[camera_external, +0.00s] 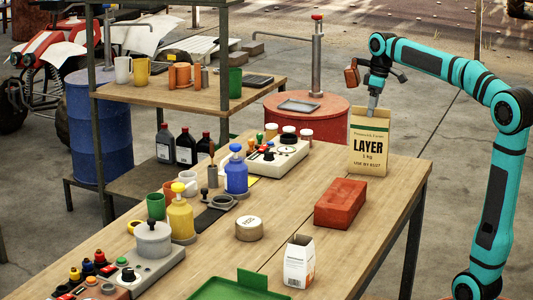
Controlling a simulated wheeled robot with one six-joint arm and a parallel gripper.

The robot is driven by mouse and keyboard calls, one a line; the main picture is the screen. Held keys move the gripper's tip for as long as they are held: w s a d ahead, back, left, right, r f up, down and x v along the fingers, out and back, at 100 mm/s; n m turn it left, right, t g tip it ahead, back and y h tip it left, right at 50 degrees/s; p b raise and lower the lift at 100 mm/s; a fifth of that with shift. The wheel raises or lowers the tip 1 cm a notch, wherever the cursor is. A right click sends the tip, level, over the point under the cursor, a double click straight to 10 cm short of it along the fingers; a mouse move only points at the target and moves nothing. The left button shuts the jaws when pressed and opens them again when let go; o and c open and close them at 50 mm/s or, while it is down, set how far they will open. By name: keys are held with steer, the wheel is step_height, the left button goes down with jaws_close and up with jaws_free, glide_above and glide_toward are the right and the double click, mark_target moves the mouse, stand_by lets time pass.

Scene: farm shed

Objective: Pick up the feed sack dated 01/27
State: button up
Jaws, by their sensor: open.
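The sack stands upright at the far right corner of the wooden table. My gripper (373,107) points down at the top edge of the sack, with its fingertips at or just behind the rim. It is open. Whether a finger touches the sack or goes inside it cannot be told from this view.
A red brick (341,203) lies in front of the sack. A small white carton (299,262), a round tin (249,228) and a white scale-like device (277,158) also stand on the table (300,195). A red drum (335,118) stands behind it.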

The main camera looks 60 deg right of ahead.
mark_target(370, 122)
steer(key=shift+w+f, duration=0.25)
steer(key=shift+f, duration=1.3)
steer(key=shift+w+f, duration=0.2)
steer(key=shift+f, duration=1.3)
steer(key=shift+f, duration=0.25)
jaws_close()
